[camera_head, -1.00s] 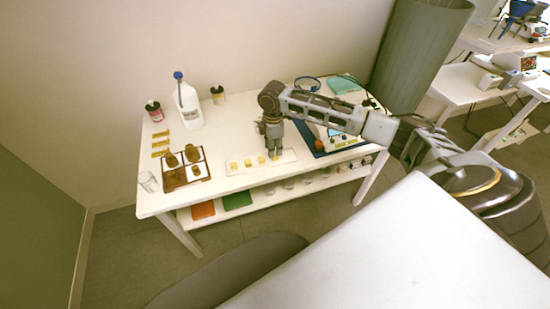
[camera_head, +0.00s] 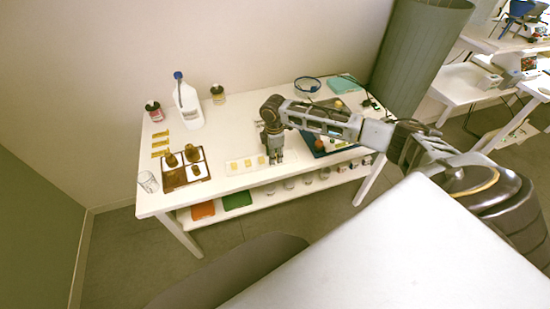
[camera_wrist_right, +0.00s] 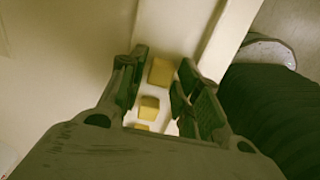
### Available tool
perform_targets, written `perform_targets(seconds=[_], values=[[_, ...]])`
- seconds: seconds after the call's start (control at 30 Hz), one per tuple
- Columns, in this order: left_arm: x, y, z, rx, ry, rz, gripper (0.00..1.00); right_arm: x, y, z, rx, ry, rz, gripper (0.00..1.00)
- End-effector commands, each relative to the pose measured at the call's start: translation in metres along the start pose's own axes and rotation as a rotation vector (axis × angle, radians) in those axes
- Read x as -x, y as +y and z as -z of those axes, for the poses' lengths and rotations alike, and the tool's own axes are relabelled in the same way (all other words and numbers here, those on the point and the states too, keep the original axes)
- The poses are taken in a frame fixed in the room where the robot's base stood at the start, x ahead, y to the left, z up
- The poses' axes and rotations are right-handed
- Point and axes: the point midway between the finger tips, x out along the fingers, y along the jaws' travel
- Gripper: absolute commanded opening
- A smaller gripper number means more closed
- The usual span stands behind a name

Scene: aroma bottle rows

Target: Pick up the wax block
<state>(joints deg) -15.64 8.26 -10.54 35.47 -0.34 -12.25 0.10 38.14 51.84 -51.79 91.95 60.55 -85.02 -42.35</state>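Several small yellow wax blocks (camera_head: 248,163) stand in a row on a white strip-like tray on the table. My right gripper (camera_head: 275,159) points down at the right end of this row. In the right wrist view its two fingers (camera_wrist_right: 164,66) are spread, with the nearest-to-tip wax block (camera_wrist_right: 160,72) showing between them. Gaps show beside the block, so the fingers look open; whether either touches it I cannot tell. More yellow blocks (camera_wrist_right: 149,108) line up behind it. My left gripper is not in view.
A brown compartment tray (camera_head: 172,187) with amber bottles and a glass (camera_head: 148,182) stand left on the table. A white jug (camera_head: 187,104) and two small jars (camera_head: 154,111) stand at the back. A blue-edged board lies right of the gripper, partly behind my arm.

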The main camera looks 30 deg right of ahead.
Motion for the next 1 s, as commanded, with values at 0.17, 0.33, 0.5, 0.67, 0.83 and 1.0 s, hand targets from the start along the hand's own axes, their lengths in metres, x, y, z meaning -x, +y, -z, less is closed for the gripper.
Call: perform_targets(seconds=[0.17,0.33,0.5,0.67,0.83,1.0], values=[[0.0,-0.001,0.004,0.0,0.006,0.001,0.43,0.0,0.0,0.0,0.0,0.0,0.0,0.33],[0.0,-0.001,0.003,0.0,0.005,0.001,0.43,0.0,0.0,0.0,0.0,0.0,0.0,0.33],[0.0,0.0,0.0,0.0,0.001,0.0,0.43,0.0,0.0,0.0,0.0,0.0,0.0,0.14],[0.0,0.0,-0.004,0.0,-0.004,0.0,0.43,0.0,0.0,0.0,0.0,0.0,0.0,0.12],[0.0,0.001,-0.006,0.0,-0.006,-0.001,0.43,0.001,0.0,0.0,0.0,0.0,0.0,0.12],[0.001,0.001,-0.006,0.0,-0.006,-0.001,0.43,0.005,0.0,0.0,0.0,0.001,-0.001,0.12]])
